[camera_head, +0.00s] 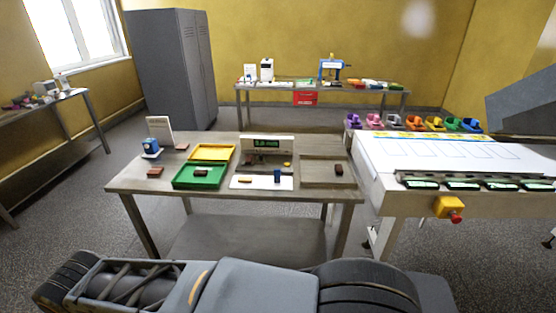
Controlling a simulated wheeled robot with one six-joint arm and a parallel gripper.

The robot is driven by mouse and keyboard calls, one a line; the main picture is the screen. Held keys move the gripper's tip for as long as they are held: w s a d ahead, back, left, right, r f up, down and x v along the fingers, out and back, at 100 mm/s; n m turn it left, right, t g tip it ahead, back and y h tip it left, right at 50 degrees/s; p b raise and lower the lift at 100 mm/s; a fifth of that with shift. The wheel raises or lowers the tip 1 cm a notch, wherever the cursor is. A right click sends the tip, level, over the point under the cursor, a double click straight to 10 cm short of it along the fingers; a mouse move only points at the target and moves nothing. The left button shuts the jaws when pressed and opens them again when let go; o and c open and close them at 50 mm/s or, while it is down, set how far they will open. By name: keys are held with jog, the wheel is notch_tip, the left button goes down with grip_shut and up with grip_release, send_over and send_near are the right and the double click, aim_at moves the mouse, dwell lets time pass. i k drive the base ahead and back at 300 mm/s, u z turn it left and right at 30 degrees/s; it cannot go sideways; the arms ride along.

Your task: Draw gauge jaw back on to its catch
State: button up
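The gauge (265,147) stands on the near table, right of its middle. Its upright white housing carries a dark display with green digits that seem to read 5.8 mm. In front lies its white base plate (262,184). A small blue block (278,177) stands upright on the plate, and a small yellow piece (246,181) lies to its left. Another small yellow piece (287,164) is by the housing. Which piece is the jaw, and where its catch is, I cannot tell at this size. My gripper is not in view.
A green tray (177,182) with a brown piece, a yellow tray (196,150) and a wooden tray (313,180) with a dark piece flank the gauge on the table (225,199). A blue device (151,147) stands left. A white conveyor (410,157) adjoins the right.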

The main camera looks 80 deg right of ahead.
aim_at(255, 161)
jog(key=z, duration=2)
jog(key=i, duration=1.15)
jog(key=z, duration=0.65)
